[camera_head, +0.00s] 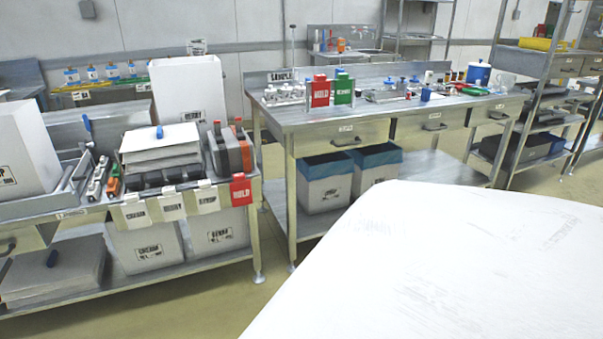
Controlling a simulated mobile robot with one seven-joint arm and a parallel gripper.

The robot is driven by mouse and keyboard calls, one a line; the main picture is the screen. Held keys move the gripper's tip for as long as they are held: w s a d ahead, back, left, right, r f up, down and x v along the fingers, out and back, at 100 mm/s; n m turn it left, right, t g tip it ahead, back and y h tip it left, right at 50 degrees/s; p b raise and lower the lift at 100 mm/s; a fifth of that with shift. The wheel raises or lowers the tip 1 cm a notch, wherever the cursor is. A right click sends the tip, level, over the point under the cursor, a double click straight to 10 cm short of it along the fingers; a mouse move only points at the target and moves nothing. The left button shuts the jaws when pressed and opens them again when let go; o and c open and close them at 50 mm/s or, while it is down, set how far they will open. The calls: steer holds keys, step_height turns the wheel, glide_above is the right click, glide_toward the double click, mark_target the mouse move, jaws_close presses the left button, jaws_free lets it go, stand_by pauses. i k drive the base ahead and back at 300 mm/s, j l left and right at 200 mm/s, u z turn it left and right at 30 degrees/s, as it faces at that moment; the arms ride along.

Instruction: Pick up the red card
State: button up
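A red card (241,189) with pale lettering hangs at the front right corner of the left bench, at the end of a row of white cards (170,207). A second red card (320,91) stands upright on the middle bench, just left of a green card (344,89). Both red cards bear white lettering too small to read with certainty. My gripper is not in view, so I cannot tell its state or its distance from either card.
The left bench holds a white box (189,92), stacked sheets (160,138) and dark-and-orange cases (229,150). Blue-lined bins (324,184) stand under the middle bench (350,122). A large pale shape close to the camera hides the lower right. Floor (215,305) shows between.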

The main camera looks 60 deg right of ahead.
mark_target(240, 190)
steer(key=z, duration=1.4)
steer(key=u, duration=2.8)
steer(key=z, duration=2.8)
